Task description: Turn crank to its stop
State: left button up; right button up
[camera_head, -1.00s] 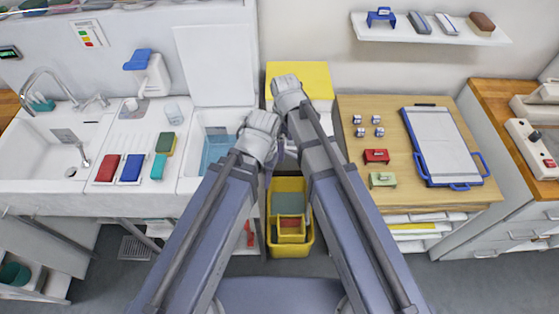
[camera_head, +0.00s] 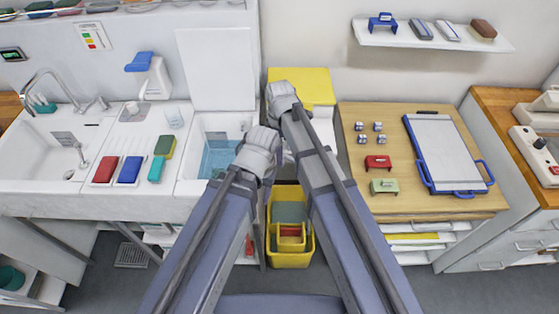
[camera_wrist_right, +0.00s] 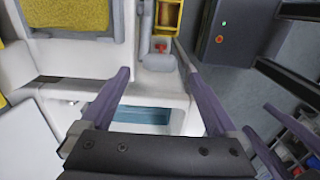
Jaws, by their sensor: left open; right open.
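I cannot pick out the crank for certain. In the right wrist view, a small red knob-like part (camera_wrist_right: 161,47) sits on a pale fitting beside a yellow container (camera_wrist_right: 167,14); I cannot tell whether it belongs to the crank. My right gripper (camera_wrist_right: 152,60) is open and empty, its two purple fingers apart above a white unit with a blue-lined opening (camera_wrist_right: 140,116). In the head view my forearms hide most of both grippers. My left gripper (camera_head: 271,172) is under its wrist, between the basin and the yellow bucket, with its fingers barely visible.
A white sink (camera_head: 40,150) and a water-filled basin (camera_head: 218,158) are on the left. A yellow bucket (camera_head: 291,260) stands on the floor between the counters. A dark control box (camera_wrist_right: 228,30) shows in the right wrist view.

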notch_tip(320, 180, down, 4)
jog(key=b, duration=0.3)
jog(key=shift+f, duration=0.25)
jog(key=shift+s, duration=0.2)
grip_shut()
dwell(0.3)
